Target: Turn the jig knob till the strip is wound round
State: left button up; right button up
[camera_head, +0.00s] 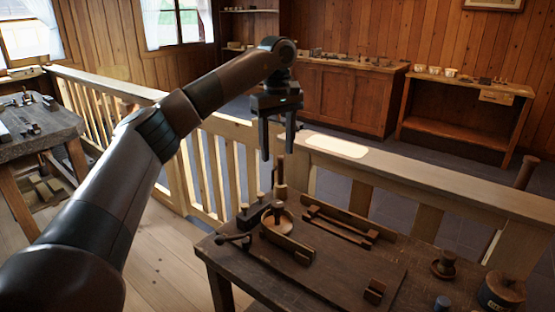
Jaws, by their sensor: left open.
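My left gripper (278,150) hangs open and empty, fingers down, above the far left part of the dark workbench (243,268). Below it stands a wooden jig with a round disc (284,227) and a dark knob (277,207) on top. A gap of air lies between the fingertips and the knob. A thin upright wooden board (290,247) stands at the near side of the disc. I cannot tell which piece is the strip, or whether any of it is wound round. My right gripper is not in view.
A dark handle (233,240) sits left of the disc, and an upright peg (280,172) behind it. A long wooden holder (345,225) lies to the right. A small block (374,291), a spool (444,265) and a round container (502,291) stand farther right. A railing (430,187) runs behind the bench.

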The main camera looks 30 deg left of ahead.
pick_arm(q)
jog(key=shift+r, duration=0.2)
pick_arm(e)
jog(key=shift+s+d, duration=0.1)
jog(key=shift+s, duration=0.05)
pick_arm(q)
jog(key=d+f+n+t+h+p, duration=0.1)
jog(key=d+f+n+h+p, duration=0.15)
jog(key=d+n+p, duration=0.55)
jog(key=d+f+n+t+h+p, duration=0.1)
jog(key=d+f+n+h+p, duration=0.15)
jog(key=n, duration=0.85)
jog(key=a+r+n+g+y+p, duration=0.2)
jog(key=a+r+n+y, duration=0.3)
jog(key=a, duration=0.5)
jog(key=shift+a+p, duration=0.3)
jog(key=shift+p, duration=0.2)
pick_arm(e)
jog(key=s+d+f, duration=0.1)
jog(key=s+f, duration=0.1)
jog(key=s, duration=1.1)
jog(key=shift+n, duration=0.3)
pick_arm(q)
jog(key=shift+f, duration=0.15)
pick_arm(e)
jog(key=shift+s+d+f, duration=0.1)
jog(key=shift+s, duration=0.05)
